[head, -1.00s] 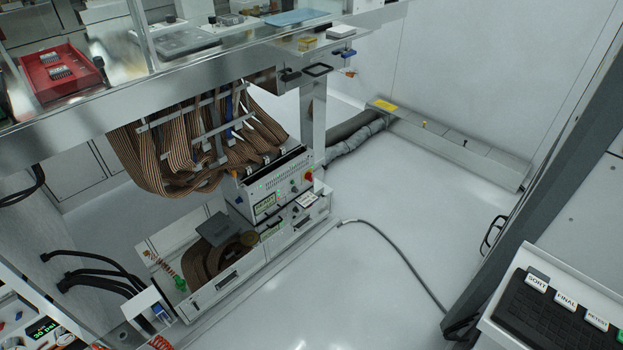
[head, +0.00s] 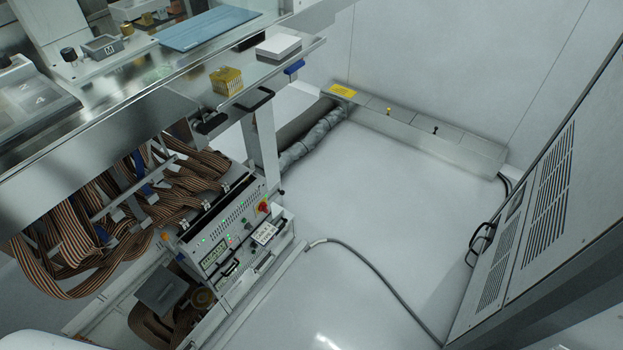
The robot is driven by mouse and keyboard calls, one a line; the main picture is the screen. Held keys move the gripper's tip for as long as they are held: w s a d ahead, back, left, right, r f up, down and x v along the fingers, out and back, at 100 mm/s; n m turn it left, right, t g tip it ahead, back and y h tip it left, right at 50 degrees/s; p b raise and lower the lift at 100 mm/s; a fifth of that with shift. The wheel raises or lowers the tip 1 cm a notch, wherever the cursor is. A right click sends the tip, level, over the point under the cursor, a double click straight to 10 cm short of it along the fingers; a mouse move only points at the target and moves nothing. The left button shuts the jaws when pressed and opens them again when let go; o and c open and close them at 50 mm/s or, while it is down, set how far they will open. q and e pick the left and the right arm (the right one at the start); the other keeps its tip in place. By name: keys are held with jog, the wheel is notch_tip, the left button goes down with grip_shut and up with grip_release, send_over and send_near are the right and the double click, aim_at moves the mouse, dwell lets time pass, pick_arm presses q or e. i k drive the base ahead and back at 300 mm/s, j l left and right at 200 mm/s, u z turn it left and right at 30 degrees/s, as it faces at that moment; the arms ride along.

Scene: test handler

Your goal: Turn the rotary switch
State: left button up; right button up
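The panel also carries small green displays, lights and a small dark knob (head: 247,227). Neither of my grippers shows in the head view.
Striped ribbon cables (head: 75,235) hang under the steel-edged bench (head: 130,130) at left. A black cable (head: 375,270) crosses the floor. A low metal duct (head: 420,132) runs along the back wall. A grey vented cabinet (head: 540,220) stands at right.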

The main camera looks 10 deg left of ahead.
aim_at(263, 208)
jog(key=i+l+z, duration=0.1)
jog(key=i, duration=0.85)
jog(key=i+l+u, duration=0.2)
jog(key=u, duration=0.25)
jog(key=i+l+u, duration=0.3)
jog(key=u, duration=0.2)
jog(key=i+l+u, duration=0.25)
jog(key=l+u, duration=0.2)
